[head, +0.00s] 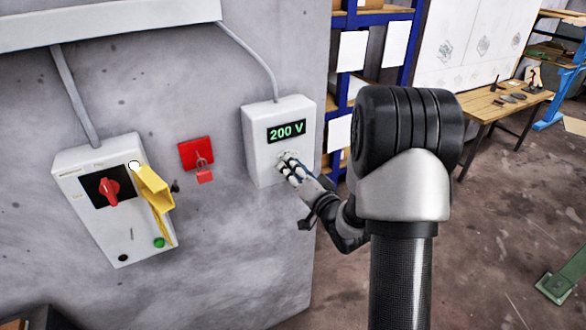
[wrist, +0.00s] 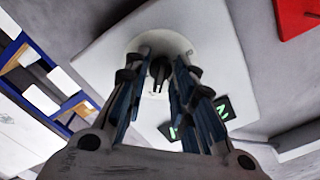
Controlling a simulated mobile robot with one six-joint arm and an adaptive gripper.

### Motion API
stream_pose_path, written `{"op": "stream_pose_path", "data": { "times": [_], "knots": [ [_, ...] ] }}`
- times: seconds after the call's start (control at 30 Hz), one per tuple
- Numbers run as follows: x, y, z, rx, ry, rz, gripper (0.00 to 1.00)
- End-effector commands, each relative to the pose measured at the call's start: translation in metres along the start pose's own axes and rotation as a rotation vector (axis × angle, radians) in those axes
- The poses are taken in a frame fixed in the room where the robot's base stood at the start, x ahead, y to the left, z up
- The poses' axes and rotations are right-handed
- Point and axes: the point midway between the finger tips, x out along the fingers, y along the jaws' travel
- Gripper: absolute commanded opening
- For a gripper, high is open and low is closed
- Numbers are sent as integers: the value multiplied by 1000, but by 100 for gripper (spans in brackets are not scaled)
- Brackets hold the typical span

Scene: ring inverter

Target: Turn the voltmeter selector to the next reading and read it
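The voltmeter (head: 264,150) is a white box on the grey wall. Its dark display (head: 287,131) reads "200 V" in green. The dark selector knob (wrist: 160,69) sits on a pale round dial (wrist: 158,43) in the wrist view. My gripper (head: 288,160) is at the front of the box, below the display. In the wrist view my gripper (wrist: 161,62) has one finger on each side of the knob, with little or no gap showing. In the head view the fingers hide most of the knob. The display is partly hidden behind a finger in the wrist view.
Left on the wall is a switch box (head: 80,215) with a red rotary switch (head: 109,191) and a yellow flap (head: 153,188). A red plate with a padlock (head: 197,155) hangs between the boxes. Blue shelving (head: 375,18) and a wooden table (head: 500,110) stand behind right.

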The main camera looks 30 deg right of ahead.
Motion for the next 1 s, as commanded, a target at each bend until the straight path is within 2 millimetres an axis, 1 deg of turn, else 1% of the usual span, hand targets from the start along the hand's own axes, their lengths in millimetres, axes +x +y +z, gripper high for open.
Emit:
{"op": "stream_pose_path", "data": {
  "times": [0.27,0.37,0.47,0.7,0.8,0.9,1.0],
  "knots": [
    [0,0,0,-1,0,0,28],
    [-4,0,0,0,1,1,28],
    [-15,1,-1,1,2,2,28],
    [-56,1,-1,1,2,4,28],
    [-68,1,-1,0,2,2,28],
    [-74,0,0,-1,0,1,28],
    [-76,0,0,-1,0,0,28]
  ]
}}
